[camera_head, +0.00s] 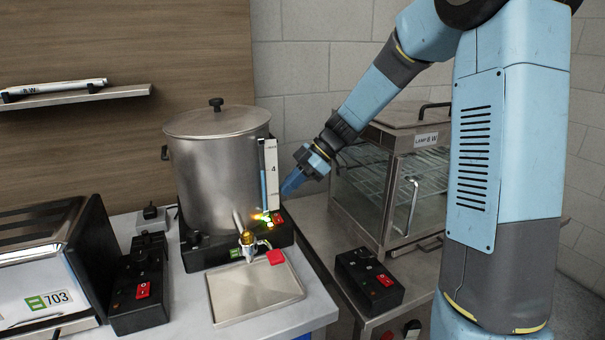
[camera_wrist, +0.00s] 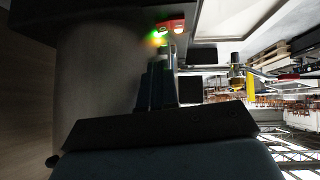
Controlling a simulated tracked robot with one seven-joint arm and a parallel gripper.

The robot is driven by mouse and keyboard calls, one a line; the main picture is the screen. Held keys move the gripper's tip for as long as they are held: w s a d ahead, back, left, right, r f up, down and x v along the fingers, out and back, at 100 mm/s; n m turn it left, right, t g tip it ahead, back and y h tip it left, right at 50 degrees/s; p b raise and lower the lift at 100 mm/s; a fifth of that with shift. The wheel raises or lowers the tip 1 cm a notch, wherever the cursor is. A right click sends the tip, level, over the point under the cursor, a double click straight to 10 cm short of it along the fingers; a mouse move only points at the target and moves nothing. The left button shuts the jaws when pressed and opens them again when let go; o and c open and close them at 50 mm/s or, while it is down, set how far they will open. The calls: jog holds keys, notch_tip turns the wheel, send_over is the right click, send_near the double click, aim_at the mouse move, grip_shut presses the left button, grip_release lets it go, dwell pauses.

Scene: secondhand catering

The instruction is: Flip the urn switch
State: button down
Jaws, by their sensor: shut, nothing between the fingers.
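The steel urn (camera_head: 212,165) stands upright on a black base (camera_head: 215,252) on the counter, with a lid, a sight gauge and a tap (camera_head: 248,243). Its red switch (camera_head: 278,220) is on the base's right side, beside glowing green and amber lights. My gripper (camera_head: 291,185) is shut and empty, right of the urn and a little above the switch. In the wrist view the fingers (camera_wrist: 160,82) point toward the red switch (camera_wrist: 172,25) and the lights, and the urn body (camera_wrist: 95,85) fills the left. I cannot tell whether the fingertips touch the base.
A drip tray (camera_head: 255,292) lies in front of the urn. A black box with a red switch (camera_head: 140,295) and a steel appliance (camera_head: 45,270) stand at left. A glass display warmer (camera_head: 385,190) and another black switch box (camera_head: 370,280) stand at right. A shelf (camera_head: 75,97) is on the wall.

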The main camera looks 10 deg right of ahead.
aim_at(285, 215)
jog(key=f, duration=0.1)
jog(key=a+f, duration=0.1)
jog(key=f, duration=0.2)
jog(key=shift+a+f, duration=0.2)
jog(key=shift+a, duration=0.15)
jog(key=shift+w+f, duration=0.1)
jog(key=shift+f, duration=0.4)
jog(key=shift+d, duration=0.1)
